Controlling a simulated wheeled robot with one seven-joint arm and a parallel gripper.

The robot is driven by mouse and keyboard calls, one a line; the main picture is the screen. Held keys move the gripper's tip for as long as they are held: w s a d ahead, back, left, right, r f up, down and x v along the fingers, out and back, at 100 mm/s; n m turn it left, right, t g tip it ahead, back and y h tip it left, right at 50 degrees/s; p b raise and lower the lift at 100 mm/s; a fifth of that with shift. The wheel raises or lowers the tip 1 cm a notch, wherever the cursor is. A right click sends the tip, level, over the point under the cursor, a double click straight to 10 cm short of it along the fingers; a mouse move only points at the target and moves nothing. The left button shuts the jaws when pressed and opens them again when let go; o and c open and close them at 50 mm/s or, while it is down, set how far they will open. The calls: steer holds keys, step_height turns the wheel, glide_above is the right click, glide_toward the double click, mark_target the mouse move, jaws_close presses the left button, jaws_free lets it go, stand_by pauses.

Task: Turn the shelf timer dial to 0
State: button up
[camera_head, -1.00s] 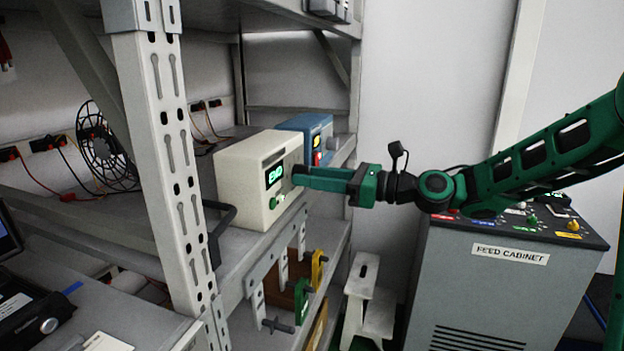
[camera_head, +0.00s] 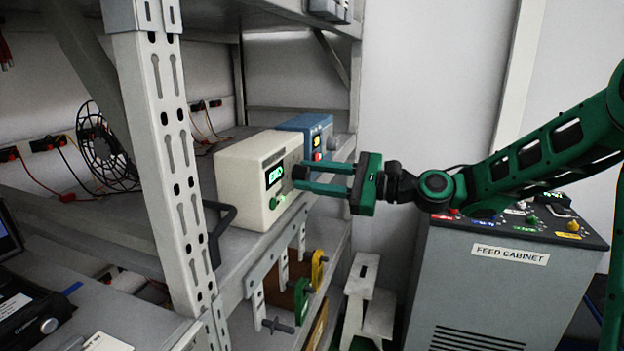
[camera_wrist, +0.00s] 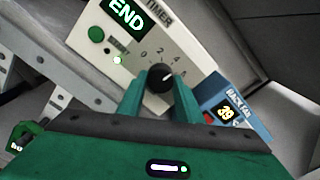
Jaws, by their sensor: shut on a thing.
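The shelf timer is a cream box (camera_head: 245,182) on the shelf, with a lit green display and a green button on its front. In the wrist view the timer face (camera_wrist: 190,60) reads "TIMER" and its display (camera_wrist: 127,14) reads "END". The fingers hide part of the face below the dial.
A perforated shelf post (camera_head: 170,150) rises to the left. A grey feed cabinet (camera_head: 490,300) stands at the right, a white step stool (camera_head: 370,300) beside it.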

steer(key=n, duration=0.3)
steer(key=shift+w+d+n, duration=0.1)
steer(key=shift+w+n, duration=0.05)
steer(key=shift+n, duration=0.15)
steer(key=n, duration=0.4)
steer(key=shift+n, duration=0.3)
steer(key=n, duration=0.4)
steer(key=shift+n, duration=2.2)
steer(key=shift+f, duration=0.1)
steer(key=o, duration=1)
steer(key=shift+o, duration=0.2)
